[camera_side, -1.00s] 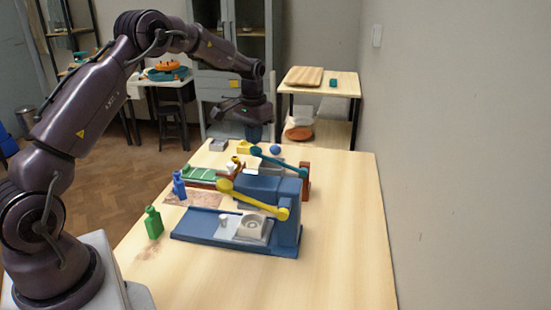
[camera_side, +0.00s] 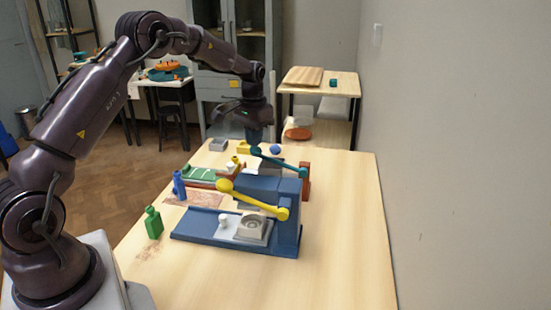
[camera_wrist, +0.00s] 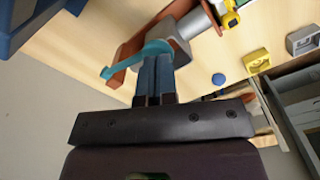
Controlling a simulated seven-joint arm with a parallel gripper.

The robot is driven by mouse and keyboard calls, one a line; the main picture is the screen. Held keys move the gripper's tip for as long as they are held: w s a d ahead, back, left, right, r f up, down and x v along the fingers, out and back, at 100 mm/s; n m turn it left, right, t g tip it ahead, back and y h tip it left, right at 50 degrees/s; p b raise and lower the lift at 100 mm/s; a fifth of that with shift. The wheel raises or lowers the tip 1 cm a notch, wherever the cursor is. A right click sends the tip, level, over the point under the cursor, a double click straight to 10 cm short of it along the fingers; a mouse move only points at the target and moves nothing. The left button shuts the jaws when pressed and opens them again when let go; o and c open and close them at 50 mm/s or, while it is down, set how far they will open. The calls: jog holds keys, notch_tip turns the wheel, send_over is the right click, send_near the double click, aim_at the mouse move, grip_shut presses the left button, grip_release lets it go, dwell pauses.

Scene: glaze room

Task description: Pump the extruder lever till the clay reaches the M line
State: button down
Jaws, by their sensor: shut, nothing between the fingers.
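The extruder with the teal lever (camera_side: 280,163) stands at the back of the table, with a red-brown upright (camera_side: 306,182) and a grey barrel (camera_wrist: 198,24). The teal lever also shows in the wrist view (camera_wrist: 118,67). My gripper (camera_side: 254,145) is shut and empty, pointing down just above the lever's knob end; I cannot tell whether it touches. In the wrist view my fingers (camera_wrist: 155,62) hide part of that end. A green board with white marks (camera_side: 203,174) lies left of the extruder. The clay and the M line are too small to make out.
A blue machine (camera_side: 205,228) with a yellow lever (camera_side: 255,200) stands in front. Green (camera_side: 153,222) and blue (camera_side: 179,185) bottles are on the left. A blue ball (camera_side: 275,149), a yellow block (camera_side: 243,147) and a grey block (camera_side: 218,145) lie behind. The near right tabletop is clear.

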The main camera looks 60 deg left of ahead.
aim_at(255, 154)
jog(key=shift+f, duration=2.4)
notch_tip(255, 154, down, 4)
jog(key=shift+f, duration=0.25)
jog(key=shift+r, duration=5.3)
jog(key=shift+r, duration=2.5)
